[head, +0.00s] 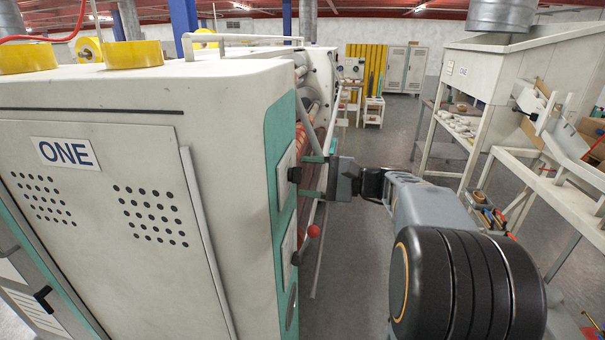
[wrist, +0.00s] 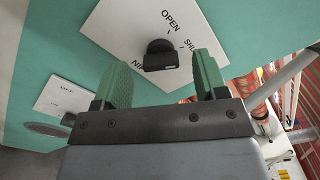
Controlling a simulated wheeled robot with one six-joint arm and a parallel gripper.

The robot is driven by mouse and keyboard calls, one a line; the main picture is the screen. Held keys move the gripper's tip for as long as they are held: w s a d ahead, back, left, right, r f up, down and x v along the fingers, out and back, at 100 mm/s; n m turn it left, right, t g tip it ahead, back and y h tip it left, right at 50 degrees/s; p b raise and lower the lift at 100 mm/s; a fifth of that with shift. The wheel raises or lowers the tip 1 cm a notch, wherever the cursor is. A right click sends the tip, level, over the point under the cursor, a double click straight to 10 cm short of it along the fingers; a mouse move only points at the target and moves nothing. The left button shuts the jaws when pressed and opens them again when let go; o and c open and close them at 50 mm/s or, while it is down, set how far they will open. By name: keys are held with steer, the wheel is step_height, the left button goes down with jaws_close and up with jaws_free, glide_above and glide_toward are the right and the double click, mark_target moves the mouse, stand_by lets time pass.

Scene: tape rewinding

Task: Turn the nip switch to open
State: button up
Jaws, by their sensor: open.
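The nip switch (wrist: 160,58) is a black knob on a white plate (wrist: 112,27) marked OPEN, SHUT and NIP, in the upper middle of the wrist view. I cannot tell which word the knob points to. The knob also shows small in the head view (head: 294,174), on the teal side panel of the machine. My gripper (wrist: 163,68) is open, with its two green fingers on either side of the knob and a gap visible on both sides. In the head view my gripper (head: 311,176) faces the panel from the right.
The large machine (head: 230,120) labelled ONE fills the left. Another white plate marked OFF (wrist: 62,95) is at the left of the wrist view. Workbenches (head: 565,190) stand right, with open floor (head: 350,250) between.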

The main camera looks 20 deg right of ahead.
steer(key=shift+x, duration=1)
steer(key=c, duration=0.9)
